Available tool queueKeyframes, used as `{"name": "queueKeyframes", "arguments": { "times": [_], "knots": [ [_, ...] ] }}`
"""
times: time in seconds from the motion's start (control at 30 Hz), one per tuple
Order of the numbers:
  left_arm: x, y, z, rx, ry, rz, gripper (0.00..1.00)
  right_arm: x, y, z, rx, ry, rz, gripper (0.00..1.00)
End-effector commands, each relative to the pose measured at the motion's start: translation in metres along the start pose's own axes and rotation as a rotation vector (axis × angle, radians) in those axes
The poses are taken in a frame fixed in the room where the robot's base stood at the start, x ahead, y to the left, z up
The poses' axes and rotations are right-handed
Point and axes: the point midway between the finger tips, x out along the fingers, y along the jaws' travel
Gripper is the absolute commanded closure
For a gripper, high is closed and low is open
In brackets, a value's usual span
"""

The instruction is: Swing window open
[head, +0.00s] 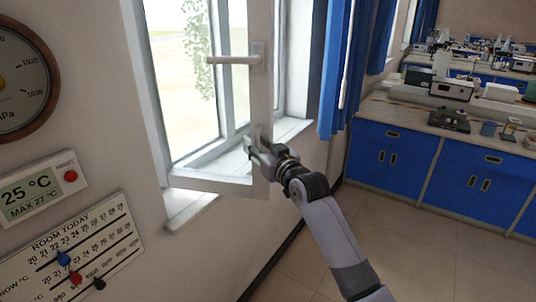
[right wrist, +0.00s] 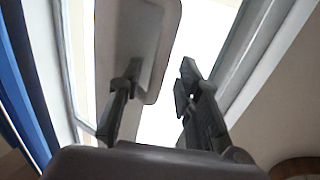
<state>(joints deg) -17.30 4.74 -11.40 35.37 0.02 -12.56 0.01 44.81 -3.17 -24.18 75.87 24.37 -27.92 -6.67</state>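The white-framed window sash (head: 260,105) stands ajar, swung a little into the room with a gap to the fixed frame on its right. Its lever handle (head: 235,60) is on the right stile and points left, roughly level. My right gripper (head: 258,147) is at the lower part of that stile, below the handle. In the right wrist view, its two fingers (right wrist: 155,105) are apart, with a pale panel (right wrist: 135,45) behind the left finger and bright glass between them. I cannot tell whether a finger touches the sash. My left gripper is out of view.
A blue curtain (head: 345,70) hangs right of the window. The wall at left holds a round gauge (head: 20,80), a temperature display (head: 38,190) and a slider board (head: 75,250). Blue lab cabinets (head: 385,160) stand at right. Floor (head: 390,235) is clear before them.

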Motion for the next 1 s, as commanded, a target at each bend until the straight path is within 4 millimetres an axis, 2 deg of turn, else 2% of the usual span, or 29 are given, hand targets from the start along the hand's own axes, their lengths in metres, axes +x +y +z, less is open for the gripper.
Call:
{"name": "queueKeyframes", "arguments": {
  "times": [0.6, 0.8, 1.0],
  "knots": [
    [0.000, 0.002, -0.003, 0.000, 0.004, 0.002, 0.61, -0.098, 0.000, 0.001, -0.001, -0.001, 0.001, 0.69],
    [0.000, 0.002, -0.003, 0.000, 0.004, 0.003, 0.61, -0.112, 0.000, 0.001, 0.000, -0.001, 0.001, 0.69],
    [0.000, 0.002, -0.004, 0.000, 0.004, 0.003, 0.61, -0.114, 0.000, 0.000, 0.000, -0.001, 0.000, 0.69]
  ]
}}
